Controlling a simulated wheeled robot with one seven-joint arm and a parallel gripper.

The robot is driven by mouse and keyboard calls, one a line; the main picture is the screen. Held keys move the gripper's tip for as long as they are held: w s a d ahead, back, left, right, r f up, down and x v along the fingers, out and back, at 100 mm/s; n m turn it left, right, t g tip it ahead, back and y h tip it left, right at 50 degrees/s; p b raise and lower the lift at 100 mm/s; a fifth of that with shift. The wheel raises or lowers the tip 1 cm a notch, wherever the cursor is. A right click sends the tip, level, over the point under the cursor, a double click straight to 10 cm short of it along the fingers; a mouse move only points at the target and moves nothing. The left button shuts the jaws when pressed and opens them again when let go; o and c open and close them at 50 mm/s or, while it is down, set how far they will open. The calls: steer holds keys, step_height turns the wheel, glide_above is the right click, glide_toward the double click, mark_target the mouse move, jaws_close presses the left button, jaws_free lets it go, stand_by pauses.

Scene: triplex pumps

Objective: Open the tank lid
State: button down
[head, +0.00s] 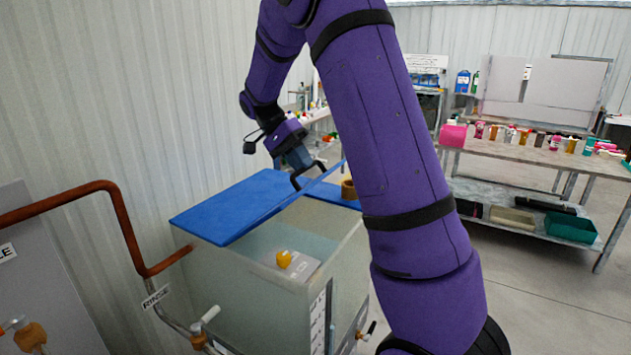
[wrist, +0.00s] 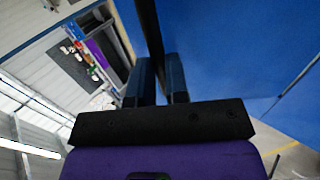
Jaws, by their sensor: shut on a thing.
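The tank (head: 345,250) is a translucent box with a blue top, standing against the wall in the head view. Its blue lid (head: 225,208) has a long edge raised above the tank, and the front part of the tank's top looks open below it. A black handle (head: 293,182) stands on the lid. My gripper (head: 298,163) is shut on this handle. In the wrist view, the fingers of my gripper (wrist: 160,70) close around the dark handle bar (wrist: 150,30), with the blue lid (wrist: 230,60) filling the right side.
An orange-yellow fitting (head: 284,259) shows inside the tank. A copper pipe (head: 120,215) and valves stand at the left. A tape-like brown ring (head: 348,189) sits at the tank's back right. A bench (head: 560,157) with bottles stands behind; floor between is clear.

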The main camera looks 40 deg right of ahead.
steer(key=w+a+r, duration=0.1)
steer(key=w+a, duration=0.1)
steer(key=w, duration=0.5)
steer(key=w+a+r+g, duration=0.1)
steer(key=w+a, duration=0.2)
steer(key=w, duration=0.4)
steer(key=shift+a+r+h, duration=0.3)
steer(key=shift+r, duration=0.05)
steer(key=shift+w, duration=0.1)
steer(key=c, duration=1.1)
jaws_free()
steer(key=shift+f, duration=0.1)
steer(key=shift+w, duration=0.15)
steer(key=shift+d+r, duration=0.1)
steer(key=shift+r, duration=0.15)
